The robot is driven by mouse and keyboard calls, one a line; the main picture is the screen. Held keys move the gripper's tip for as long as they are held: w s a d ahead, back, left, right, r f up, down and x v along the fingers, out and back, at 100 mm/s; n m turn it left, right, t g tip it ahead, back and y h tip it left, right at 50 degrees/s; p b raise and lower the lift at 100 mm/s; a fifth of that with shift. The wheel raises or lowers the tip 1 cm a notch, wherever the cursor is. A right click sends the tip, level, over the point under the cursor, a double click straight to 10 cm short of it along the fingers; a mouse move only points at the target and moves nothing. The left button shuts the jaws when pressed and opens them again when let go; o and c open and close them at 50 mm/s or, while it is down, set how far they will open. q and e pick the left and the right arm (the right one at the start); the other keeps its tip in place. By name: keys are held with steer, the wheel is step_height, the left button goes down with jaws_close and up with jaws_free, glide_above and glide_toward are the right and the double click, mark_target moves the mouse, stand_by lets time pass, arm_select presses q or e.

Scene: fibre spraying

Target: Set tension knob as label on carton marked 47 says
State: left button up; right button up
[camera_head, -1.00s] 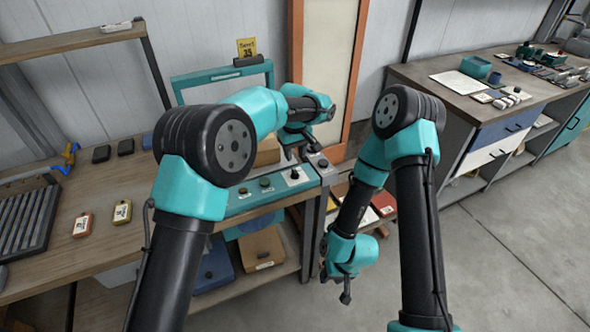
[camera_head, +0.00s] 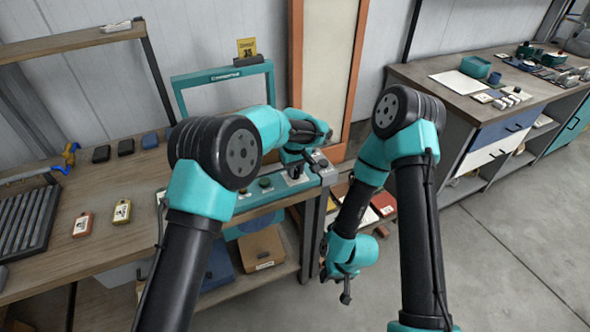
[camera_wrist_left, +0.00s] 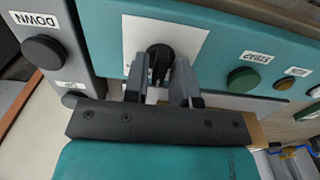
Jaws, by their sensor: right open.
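The black knob (camera_wrist_left: 160,57) sits on a white plate on the teal control panel (camera_wrist_left: 215,50). It is the knob at the panel's right end in the head view, mostly hidden there by my left arm. My left gripper (camera_wrist_left: 161,75) has one finger on each side of this knob; I cannot tell whether they touch it. My right gripper (camera_head: 346,291) is open and empty, hanging low right of the bench. A brown carton (camera_head: 262,247) with an unreadable white label stands on the shelf under the panel. I cannot make out a carton marked 47.
A green button (camera_wrist_left: 243,79) and a brass-coloured button (camera_wrist_left: 285,84) lie along the panel. A dark button marked DOWN (camera_wrist_left: 44,51) is on the grey side box. A yellow card (camera_head: 246,48) stands on the teal frame. Tags (camera_head: 122,211) lie on the bench. Floor at right is clear.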

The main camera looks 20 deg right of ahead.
arm_select(q)
jaws_close()
steer(key=shift+m, duration=0.5)
steer(key=m, duration=0.3)
steer(key=shift+m, duration=2.6)
steer(key=shift+o, duration=1.4)
jaws_free()
steer(key=shift+r, duration=0.1)
